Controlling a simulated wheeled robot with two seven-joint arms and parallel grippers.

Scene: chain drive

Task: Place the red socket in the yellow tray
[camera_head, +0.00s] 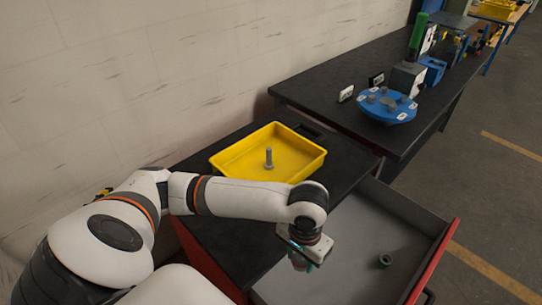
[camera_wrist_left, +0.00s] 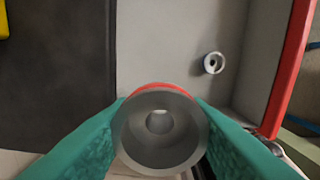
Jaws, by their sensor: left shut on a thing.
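The red socket (camera_wrist_left: 160,128) shows in the left wrist view as a grey, hollow ring with a red band at its far edge. It sits between the two teal fingers of my left gripper (camera_wrist_left: 160,135), which is shut on it. In the head view my left gripper (camera_head: 304,262) hangs over the near left part of the open drawer; the socket is hard to make out there. The yellow tray (camera_head: 243,158) lies on the black bench top, up and left of the gripper, with a grey bolt (camera_head: 268,158) upright inside. My right gripper is not in view.
The open grey drawer (camera_head: 352,222) has a red front edge (camera_head: 433,262). A loose grey socket (camera_head: 385,259) lies in it, also seen in the left wrist view (camera_wrist_left: 213,63). A blue round stand (camera_head: 387,106) with several parts is on the farther bench. The tray has free floor around the bolt.

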